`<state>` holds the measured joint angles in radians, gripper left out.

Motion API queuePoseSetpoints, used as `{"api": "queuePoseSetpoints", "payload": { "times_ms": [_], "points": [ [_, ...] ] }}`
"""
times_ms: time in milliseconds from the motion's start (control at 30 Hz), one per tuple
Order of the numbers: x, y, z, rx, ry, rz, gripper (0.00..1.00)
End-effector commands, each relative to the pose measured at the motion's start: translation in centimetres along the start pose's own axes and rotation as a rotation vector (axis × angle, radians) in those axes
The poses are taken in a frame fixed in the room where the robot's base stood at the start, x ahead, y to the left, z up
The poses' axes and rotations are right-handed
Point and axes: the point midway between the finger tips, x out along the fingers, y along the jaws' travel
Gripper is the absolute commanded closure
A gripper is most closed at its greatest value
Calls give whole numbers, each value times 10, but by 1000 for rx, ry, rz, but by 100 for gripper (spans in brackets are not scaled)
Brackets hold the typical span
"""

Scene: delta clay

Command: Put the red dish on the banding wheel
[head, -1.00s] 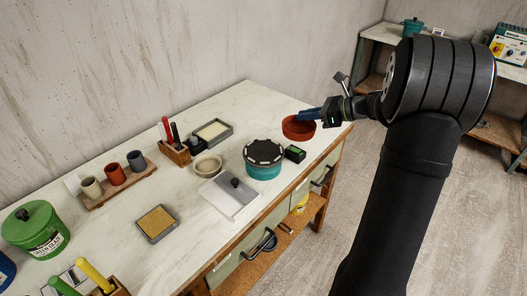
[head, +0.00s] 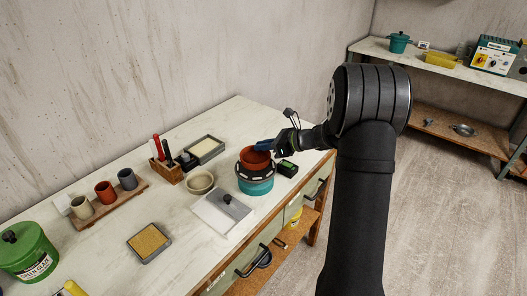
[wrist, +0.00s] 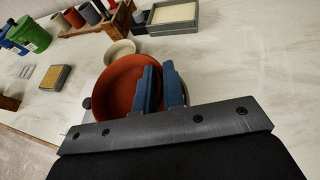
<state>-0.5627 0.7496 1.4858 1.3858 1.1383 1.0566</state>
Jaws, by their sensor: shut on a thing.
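The red dish (head: 254,161) is upright over the black top of the teal banding wheel (head: 255,186) in the head view. I cannot tell whether it touches the wheel top or hangs slightly above it. My gripper (head: 263,147) comes in from the right, its blue fingers shut on the dish's rim. In the wrist view the dish (wrist: 122,88) lies left of the fingers (wrist: 160,85), with its wall between them. The dish hides most of the wheel there.
A small black box with a green face (head: 286,169) sits just right of the wheel. A cream bowl (head: 199,182) and a white board with a dark knob (head: 222,211) lie to the left. The tool holder (head: 168,172) and a grey tray (head: 204,148) stand behind.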

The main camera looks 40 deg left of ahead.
Motion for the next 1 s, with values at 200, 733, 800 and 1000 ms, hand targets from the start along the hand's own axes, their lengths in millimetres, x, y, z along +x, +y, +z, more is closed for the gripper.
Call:
{"api": "queuePoseSetpoints", "payload": {
  "times_ms": [200,733,800,1000],
  "points": [
    [9,-1,-22,2,0,0,100],
    [10,-1,-24,1,0,0,69],
    [10,-1,-24,1,0,0,69],
    [3,-2,-21,2,-1,-1,69]
  ]
}}
